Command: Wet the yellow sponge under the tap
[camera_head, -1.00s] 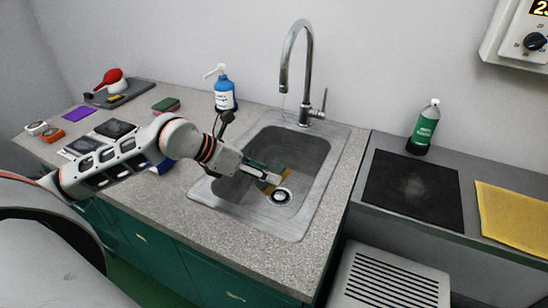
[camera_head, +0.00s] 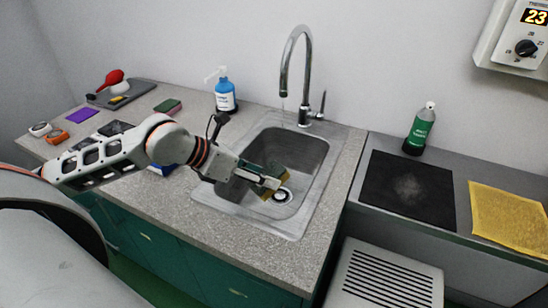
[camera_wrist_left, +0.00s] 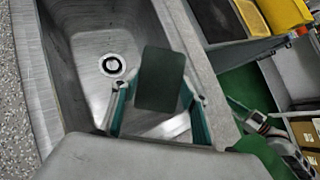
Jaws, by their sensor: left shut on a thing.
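My left gripper (camera_head: 270,180) is shut on the yellow sponge (camera_head: 264,193) and holds it inside the sink basin (camera_head: 303,148), near the drain (camera_head: 282,195). The sponge's yellow-brown edges show beside the fingers in the head view. Its dark green face (camera_wrist_left: 160,78) shows between the fingers in the left wrist view. The chrome tap (camera_head: 285,66) arches over the back of the basin. A thin stream seems to fall from its spout, behind and apart from the sponge.
A blue soap bottle (camera_head: 225,95) stands left of the sink. Right of the sink are a dark mat (camera_head: 408,190), a green bottle (camera_head: 420,130) and a yellow cloth (camera_head: 508,215).

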